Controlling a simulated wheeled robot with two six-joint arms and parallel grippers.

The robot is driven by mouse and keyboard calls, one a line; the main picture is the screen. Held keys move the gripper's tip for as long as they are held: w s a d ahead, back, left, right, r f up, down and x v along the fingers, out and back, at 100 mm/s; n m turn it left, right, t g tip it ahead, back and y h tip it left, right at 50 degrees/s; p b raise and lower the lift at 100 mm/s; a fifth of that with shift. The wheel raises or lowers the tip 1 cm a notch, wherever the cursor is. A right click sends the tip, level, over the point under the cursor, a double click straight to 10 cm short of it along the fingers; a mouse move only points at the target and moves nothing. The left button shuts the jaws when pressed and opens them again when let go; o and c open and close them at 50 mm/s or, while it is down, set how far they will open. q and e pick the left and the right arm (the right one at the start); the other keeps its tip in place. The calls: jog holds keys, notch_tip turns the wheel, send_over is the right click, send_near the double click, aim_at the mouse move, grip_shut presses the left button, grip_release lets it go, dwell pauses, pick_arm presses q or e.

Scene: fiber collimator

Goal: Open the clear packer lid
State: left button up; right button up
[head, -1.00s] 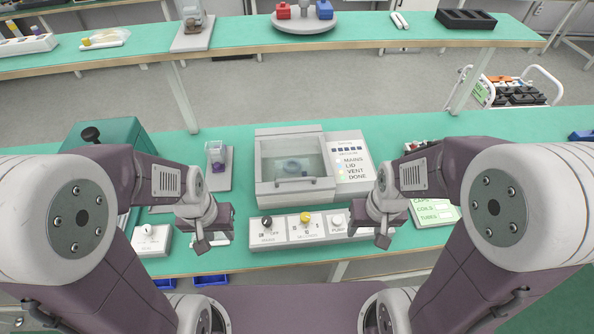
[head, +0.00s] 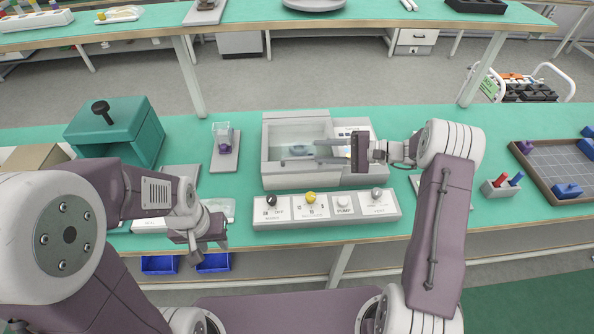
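The packer (head: 268,170) is a pale grey box in the middle of the bench, with a clear window in its top. The clear lid (head: 290,135) appears to lie flat over the box, and a dark blue-grey item shows dimly beneath it. My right gripper (head: 319,151) reaches in from the right over the right part of the lid. Its two fingers are apart with nothing visible between them; whether they touch the lid is unclear. The lid's front handle is hard to make out. My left gripper (head: 196,254) hangs low at the left, away from the packer; its finger gap is unclear.
A control strip (head: 328,207) with several knobs lies in front of the packer. A clear cup with purple contents (head: 225,140) stands to its left, beyond it a teal box (head: 115,135). At right are a small holder (head: 501,187) and a gridded tray (head: 565,165).

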aim_at(308, 159)
notch_tip(308, 159, down, 4)
jog(key=d+m, duration=0.1)
jog(key=d, duration=0.2)
jog(key=shift+t, duration=0.4)
jog(key=x, duration=0.6)
jog(key=p+x, duration=0.1)
jog(key=x, duration=0.2)
jog(key=shift+s+a, duration=0.25)
jog(key=shift+a, duration=0.2)
grip_shut()
